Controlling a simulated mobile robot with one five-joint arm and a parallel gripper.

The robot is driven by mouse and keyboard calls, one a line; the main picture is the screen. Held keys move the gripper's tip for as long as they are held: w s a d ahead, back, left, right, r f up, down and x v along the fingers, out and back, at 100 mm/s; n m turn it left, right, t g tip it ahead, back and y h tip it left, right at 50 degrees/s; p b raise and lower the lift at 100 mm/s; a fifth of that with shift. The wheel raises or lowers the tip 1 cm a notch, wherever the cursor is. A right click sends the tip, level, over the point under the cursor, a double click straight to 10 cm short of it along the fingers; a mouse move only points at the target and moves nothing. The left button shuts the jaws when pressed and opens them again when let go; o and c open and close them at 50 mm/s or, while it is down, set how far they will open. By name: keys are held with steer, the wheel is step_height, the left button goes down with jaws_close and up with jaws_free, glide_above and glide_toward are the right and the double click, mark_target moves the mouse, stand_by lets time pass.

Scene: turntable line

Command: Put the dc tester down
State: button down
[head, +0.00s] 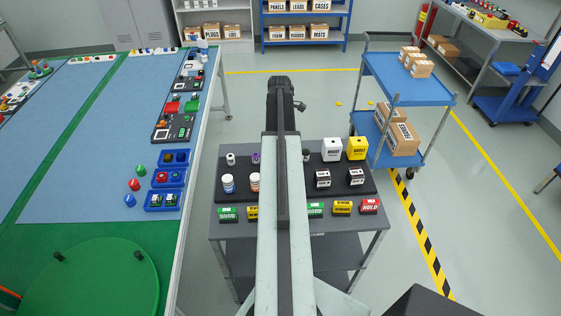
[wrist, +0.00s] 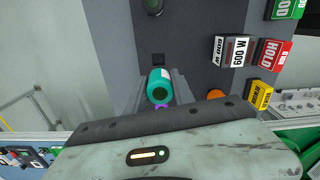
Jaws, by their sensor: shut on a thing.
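In the wrist view my gripper (wrist: 160,88) is shut on a teal cylinder with a pale band and a dark round end, which I take to be the dc tester (wrist: 160,82). No label on it can be read. It sits between the two grey fingers, over or near the dark grey surface (wrist: 190,30); I cannot tell whether it touches that surface. In the head view my arm covers the middle of the table, and neither the fingers nor the held cylinder can be made out.
The grey table (head: 225,232) carries a dark tray (head: 345,193) with bottles and labelled boxes. Green, yellow and red label blocks line its front, including HOLD (head: 369,206). A blue cart (head: 410,80) stands at right, a long workbench (head: 110,110) at left. Open floor lies beyond the table.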

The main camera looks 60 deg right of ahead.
steer(key=shift+s+d+r, duration=0.1)
steer(key=shift+d+r, duration=0.25)
steer(key=shift+r, duration=0.45)
step_height(320, 180, down, 11)
steer(key=b, duration=1)
steer(key=shift+r, duration=0.45)
steer(key=shift+f, duration=0.2)
steer(key=c, duration=1.1)
jaws_free()
steer(key=shift+o, duration=0.2)
steer(key=shift+r, duration=0.1)
steer(key=r+p, duration=0.7)
steer(key=r, duration=0.1)
steer(key=shift+s+a+p, duration=0.25)
steer(key=shift+a+p, duration=0.05)
steer(key=shift+p, duration=0.05)
steer(key=shift+f, duration=0.2)
